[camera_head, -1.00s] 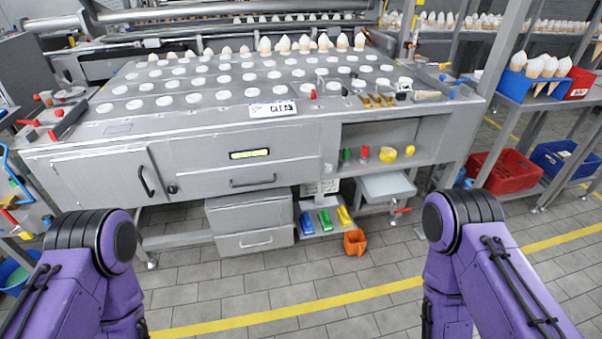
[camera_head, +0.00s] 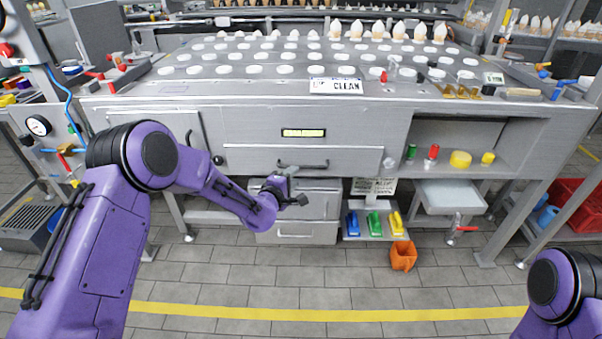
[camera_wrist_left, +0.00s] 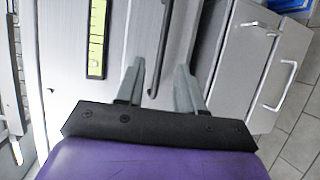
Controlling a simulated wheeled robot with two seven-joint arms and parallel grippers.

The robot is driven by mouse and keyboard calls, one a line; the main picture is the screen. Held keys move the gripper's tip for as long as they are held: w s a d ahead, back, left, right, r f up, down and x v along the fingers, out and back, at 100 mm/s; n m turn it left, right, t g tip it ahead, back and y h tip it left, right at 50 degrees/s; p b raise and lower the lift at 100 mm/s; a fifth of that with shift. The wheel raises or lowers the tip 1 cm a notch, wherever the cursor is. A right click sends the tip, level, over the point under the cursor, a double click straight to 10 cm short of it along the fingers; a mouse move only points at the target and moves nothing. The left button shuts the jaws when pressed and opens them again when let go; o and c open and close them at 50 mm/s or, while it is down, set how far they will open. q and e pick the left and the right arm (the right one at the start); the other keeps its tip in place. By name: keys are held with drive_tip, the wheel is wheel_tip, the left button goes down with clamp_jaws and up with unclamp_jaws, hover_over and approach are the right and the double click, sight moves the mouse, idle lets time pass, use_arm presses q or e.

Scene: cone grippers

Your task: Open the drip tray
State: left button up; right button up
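A wide grey drawer front (camera_head: 250,159), which I take for the drip tray, sits shut under a panel with a yellow-green display. Its dark bar handle (camera_head: 316,163) is partly hidden by my gripper; the handle also shows in the left wrist view (camera_wrist_left: 164,42). My left gripper (camera_head: 290,185) is just in front of the drawer, near the handle. My right gripper is out of view.
Two smaller drawers (camera_head: 297,232) stand below. Blue, green and yellow items lie on a low shelf (camera_head: 375,238) to their right, above an orange container (camera_head: 403,256). A pale tray with a tap (camera_head: 450,197) hangs at the right.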

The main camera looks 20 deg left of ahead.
use_arm(q)
drive_tip(key=a+x, duration=0.1)
drive_tip(key=x, duration=0.6)
drive_tip(key=shift+d, duration=0.45)
drive_tip(key=shift+f, duration=0.1)
clamp_jaws()
